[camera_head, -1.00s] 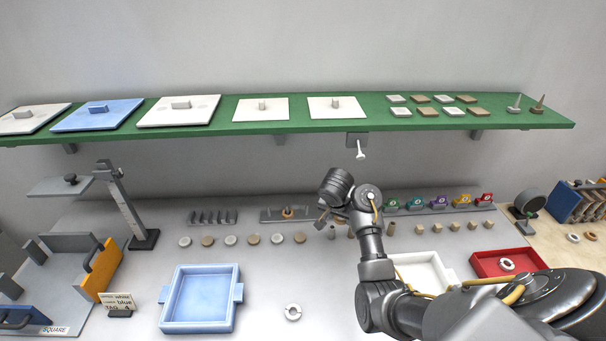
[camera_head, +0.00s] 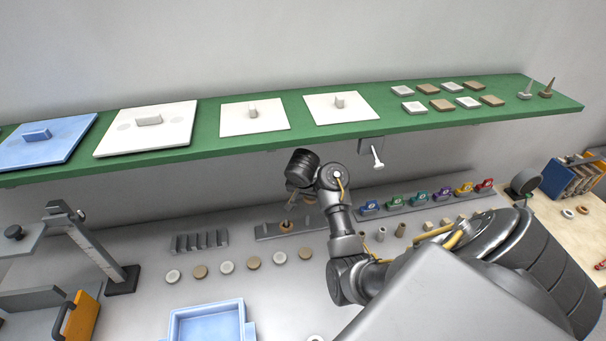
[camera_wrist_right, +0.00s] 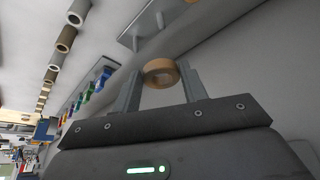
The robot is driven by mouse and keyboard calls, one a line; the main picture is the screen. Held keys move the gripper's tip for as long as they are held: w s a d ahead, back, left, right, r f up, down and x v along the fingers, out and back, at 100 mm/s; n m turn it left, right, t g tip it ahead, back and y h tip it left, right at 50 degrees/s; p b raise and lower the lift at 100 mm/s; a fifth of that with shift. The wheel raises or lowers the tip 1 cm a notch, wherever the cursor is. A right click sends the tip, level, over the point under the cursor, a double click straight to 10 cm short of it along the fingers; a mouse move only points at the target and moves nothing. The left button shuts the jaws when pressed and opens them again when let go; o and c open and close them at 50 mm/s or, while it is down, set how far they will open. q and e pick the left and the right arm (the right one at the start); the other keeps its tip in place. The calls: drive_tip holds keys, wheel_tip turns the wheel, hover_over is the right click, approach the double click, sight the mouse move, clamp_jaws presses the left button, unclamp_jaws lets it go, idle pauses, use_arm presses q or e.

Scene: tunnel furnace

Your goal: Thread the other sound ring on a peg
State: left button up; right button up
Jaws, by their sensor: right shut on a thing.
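My right gripper (camera_wrist_right: 160,85) is shut on a tan ring (camera_wrist_right: 161,72), which sits between its two fingertips in the right wrist view. In the head view the right gripper (camera_head: 291,203) is over the peg rack (camera_head: 265,232) at the back of the table; the held ring is hard to make out there. A tan ring (camera_head: 286,226) shows around the rack's middle. In the wrist view the rack (camera_wrist_right: 138,32) is beyond the fingers, with a bare peg (camera_wrist_right: 160,20); the held ring looks apart from it. My left gripper is out of view.
A slotted grey rack (camera_head: 201,242) stands left of the peg rack. Several white and tan discs (camera_head: 227,267) lie in front. A blue tray (camera_head: 207,308) is nearer. A green shelf (camera_head: 220,140) with lids overhangs the back. Coloured tagged blocks (camera_head: 419,198) stand right.

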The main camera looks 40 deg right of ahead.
sight(306, 201)
drive_tip(key=shift+d+f, duration=0.1)
drive_tip(key=shift+f, duration=0.6)
drive_tip(key=shift+w+f, duration=0.55)
drive_tip(key=shift+f, duration=0.15)
drive_tip(key=shift+w+f, duration=0.35)
drive_tip(key=shift+f, duration=0.5)
drive_tip(key=shift+s+r, duration=0.15)
drive_tip(key=shift+s, duration=0.15)
drive_tip(key=shift+w, duration=0.2)
drive_tip(key=shift+s, duration=0.25)
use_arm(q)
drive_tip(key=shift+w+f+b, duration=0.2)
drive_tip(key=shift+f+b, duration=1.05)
use_arm(e)
drive_tip(key=shift+w+a+f, duration=0.1)
drive_tip(key=shift+a+f, duration=0.1)
drive_tip(key=shift+f, duration=1.55)
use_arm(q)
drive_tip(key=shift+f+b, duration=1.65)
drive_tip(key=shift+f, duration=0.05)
use_arm(e)
drive_tip(key=shift+f, duration=2.2)
